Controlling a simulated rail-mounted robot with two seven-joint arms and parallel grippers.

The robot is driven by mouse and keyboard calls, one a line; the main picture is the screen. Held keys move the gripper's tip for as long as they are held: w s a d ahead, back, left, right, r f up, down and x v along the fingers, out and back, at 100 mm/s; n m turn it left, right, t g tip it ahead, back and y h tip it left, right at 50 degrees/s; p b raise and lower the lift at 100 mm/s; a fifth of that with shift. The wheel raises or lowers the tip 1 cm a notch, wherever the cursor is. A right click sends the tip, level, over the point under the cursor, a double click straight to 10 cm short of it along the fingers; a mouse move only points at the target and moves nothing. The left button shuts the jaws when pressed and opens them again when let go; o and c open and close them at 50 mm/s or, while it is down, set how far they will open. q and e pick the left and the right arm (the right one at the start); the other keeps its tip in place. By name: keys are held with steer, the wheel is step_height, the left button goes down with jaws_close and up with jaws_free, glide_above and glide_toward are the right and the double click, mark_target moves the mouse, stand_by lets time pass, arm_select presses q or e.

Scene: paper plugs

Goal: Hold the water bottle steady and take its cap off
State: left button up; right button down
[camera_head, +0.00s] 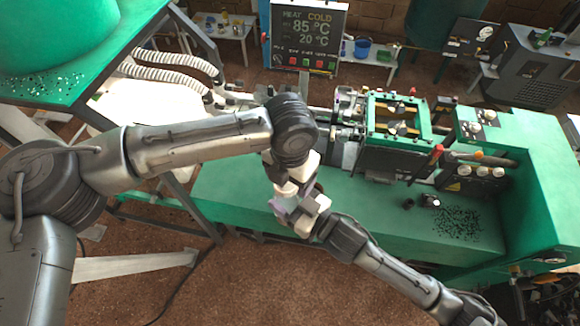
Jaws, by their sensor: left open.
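My left arm comes in from the left and its gripper (291,184) points down near the picture's middle, open. My right arm comes up from the lower right, and its gripper (296,212) meets the left one just below it. A small pale-purple piece (280,205) shows between the two grippers; it may be part of the water bottle, but the pale fingers cover most of it. I cannot make out the cap or whether the right fingers are closed on anything.
A green machine bench (352,210) lies behind the grippers. It carries a green-framed press unit (398,118), two small dark round pieces and scattered dark pellets (458,222). A temperature display (306,35) stands behind. A green hopper table (85,75) is at upper left.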

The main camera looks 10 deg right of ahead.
arm_select(q)
steer(key=shift+f, duration=0.3)
